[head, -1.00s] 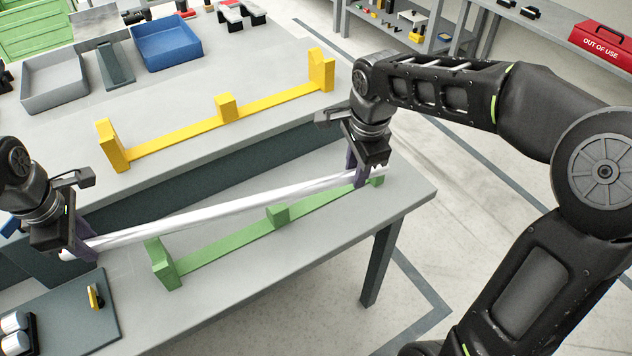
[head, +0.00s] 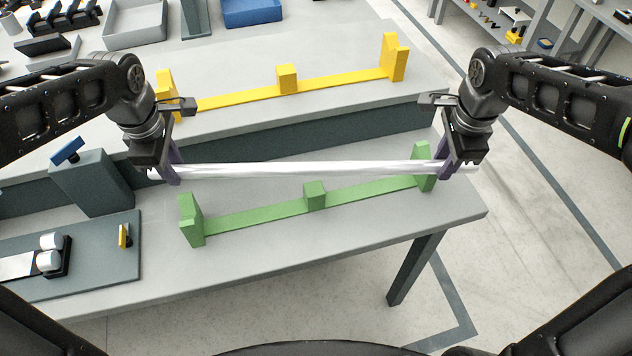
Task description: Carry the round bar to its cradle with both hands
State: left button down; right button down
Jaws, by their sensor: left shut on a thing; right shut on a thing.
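The round bar (head: 300,169) is a long, shiny silver rod, held about level in the picture. My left gripper (head: 170,170) is shut on its left end and my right gripper (head: 447,163) is shut on its right end. A green cradle (head: 260,215) with two end posts and a middle block stands on the near bench. The bar is above and behind its base strip, near the right post; I cannot tell whether they touch. A yellow cradle (head: 235,97) of the same form stands empty on the farther bench, beyond the bar.
A dark plate (head: 100,275) with white rollers (head: 50,252) and a small yellow part (head: 125,236) lies at the left of the near bench. A dark block (head: 92,183) stands behind it. A grey tray (head: 135,22) and a blue tray (head: 252,10) are at the back.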

pick_arm(q)
jog(key=shift+r, duration=0.25)
pick_arm(e)
jog(key=shift+r, duration=0.25)
